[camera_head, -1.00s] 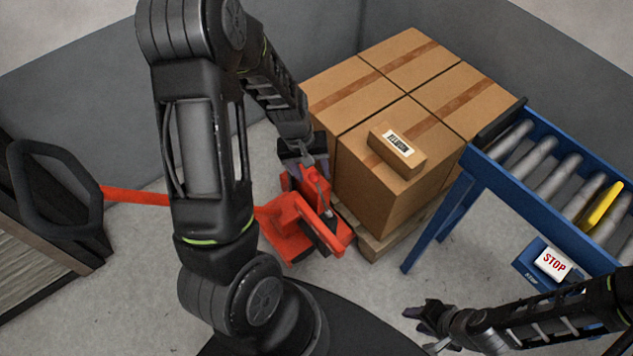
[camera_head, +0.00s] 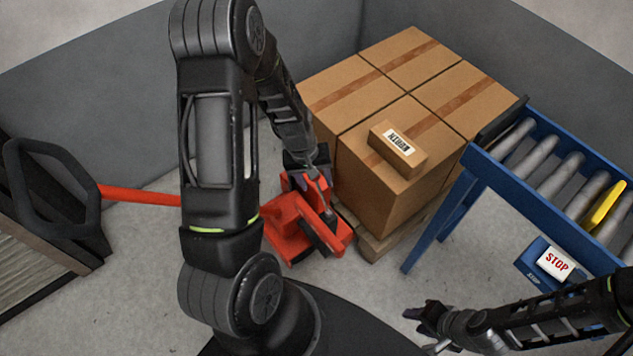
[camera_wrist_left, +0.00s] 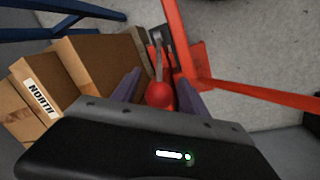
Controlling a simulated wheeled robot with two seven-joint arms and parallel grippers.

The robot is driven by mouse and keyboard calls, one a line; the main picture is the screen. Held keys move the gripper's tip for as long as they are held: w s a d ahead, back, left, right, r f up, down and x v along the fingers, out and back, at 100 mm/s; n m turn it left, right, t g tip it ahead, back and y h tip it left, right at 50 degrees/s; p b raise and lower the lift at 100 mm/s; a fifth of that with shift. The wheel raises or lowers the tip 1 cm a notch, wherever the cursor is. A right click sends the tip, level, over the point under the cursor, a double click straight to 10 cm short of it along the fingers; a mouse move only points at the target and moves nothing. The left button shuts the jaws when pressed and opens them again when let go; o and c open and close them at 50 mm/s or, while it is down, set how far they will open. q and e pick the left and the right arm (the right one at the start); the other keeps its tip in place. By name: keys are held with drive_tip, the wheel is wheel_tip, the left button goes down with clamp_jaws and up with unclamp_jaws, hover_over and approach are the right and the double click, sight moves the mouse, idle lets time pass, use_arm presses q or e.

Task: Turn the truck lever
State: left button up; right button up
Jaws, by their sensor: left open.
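The red pallet truck (camera_head: 290,232) stands on the floor left of the stacked boxes, its long red handle (camera_head: 140,195) reaching left, partly behind my left arm. The truck lever, a grey rod with a red ball knob (camera_wrist_left: 159,94), shows in the left wrist view. My left gripper (camera_head: 308,172) is at the truck. In the left wrist view its purple fingers (camera_wrist_left: 157,92) are apart, with the knob between them and a gap on each side. In the head view the knob cannot be made out clearly. My right gripper (camera_head: 416,318) is low at the right, away from the truck; its jaws are unclear.
Several cardboard boxes (camera_head: 385,190) sit on a wooden pallet (camera_head: 372,245) right beside the truck, with a small labelled box (camera_head: 398,155) on top. A blue roller conveyor (camera_head: 480,180) with a STOP sign (camera_head: 556,262) stands at the right. Grey floor is clear in front.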

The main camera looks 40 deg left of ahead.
use_arm(q)
drive_tip(key=shift+d+f, duration=0.1)
drive_tip(key=shift+f, duration=0.4)
drive_tip(key=shift+c, duration=0.3)
clamp_jaws()
idle(0.8)
